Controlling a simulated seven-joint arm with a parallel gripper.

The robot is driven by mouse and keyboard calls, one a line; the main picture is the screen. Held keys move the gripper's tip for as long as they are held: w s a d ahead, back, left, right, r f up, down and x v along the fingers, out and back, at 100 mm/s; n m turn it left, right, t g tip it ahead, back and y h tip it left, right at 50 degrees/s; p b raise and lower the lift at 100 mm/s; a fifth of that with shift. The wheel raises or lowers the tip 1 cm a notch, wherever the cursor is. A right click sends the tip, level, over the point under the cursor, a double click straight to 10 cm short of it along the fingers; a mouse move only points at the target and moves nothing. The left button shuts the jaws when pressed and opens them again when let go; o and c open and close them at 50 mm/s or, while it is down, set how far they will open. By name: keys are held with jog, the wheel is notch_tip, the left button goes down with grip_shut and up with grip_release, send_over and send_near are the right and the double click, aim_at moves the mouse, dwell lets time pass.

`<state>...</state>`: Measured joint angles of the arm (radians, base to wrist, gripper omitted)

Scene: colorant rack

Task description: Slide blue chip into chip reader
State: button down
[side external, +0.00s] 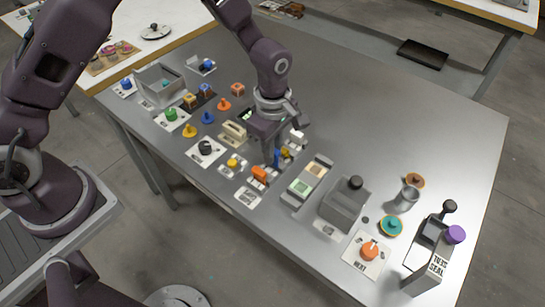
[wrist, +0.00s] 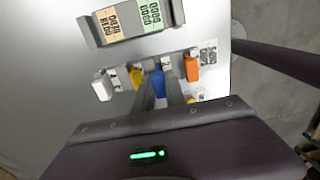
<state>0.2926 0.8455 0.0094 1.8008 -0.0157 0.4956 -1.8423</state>
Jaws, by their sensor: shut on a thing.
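The blue chip (side external: 277,158) is upright between the fingers of my gripper (side external: 277,150). In the wrist view the blue chip (wrist: 158,82) sits between the two grey fingers of my gripper (wrist: 160,90), which are shut on it. It is in line with the row of other chips; I cannot tell whether it is clear of its holder. A grey box with a green and a tan lettered panel (side external: 308,180) stands just right of the row, and at the top of the wrist view (wrist: 133,22). I cannot tell for sure whether it is the chip reader.
An orange chip (side external: 259,173), a yellow chip (wrist: 136,76) and a white chip (wrist: 102,88) stand close by in the row. A cream device (side external: 233,133) is left of my gripper. A grey block with a black knob (side external: 345,203) stands farther right. The table's back is clear.

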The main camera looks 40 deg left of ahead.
jog(key=r, duration=0.4)
jog(key=a+r, duration=0.1)
jog(key=r, duration=0.2)
jog(key=shift+w, duration=0.2)
jog(key=w+a, duration=0.2)
jog(key=a, duration=1.2)
jog(key=shift+w+a+r, duration=0.25)
jog(key=shift+w, duration=0.05)
jog(key=shift+f, duration=2.9)
jog(key=shift+f, duration=1.6)
jog(key=shift+r, duration=1.3)
jog(key=shift+f, duration=1.45)
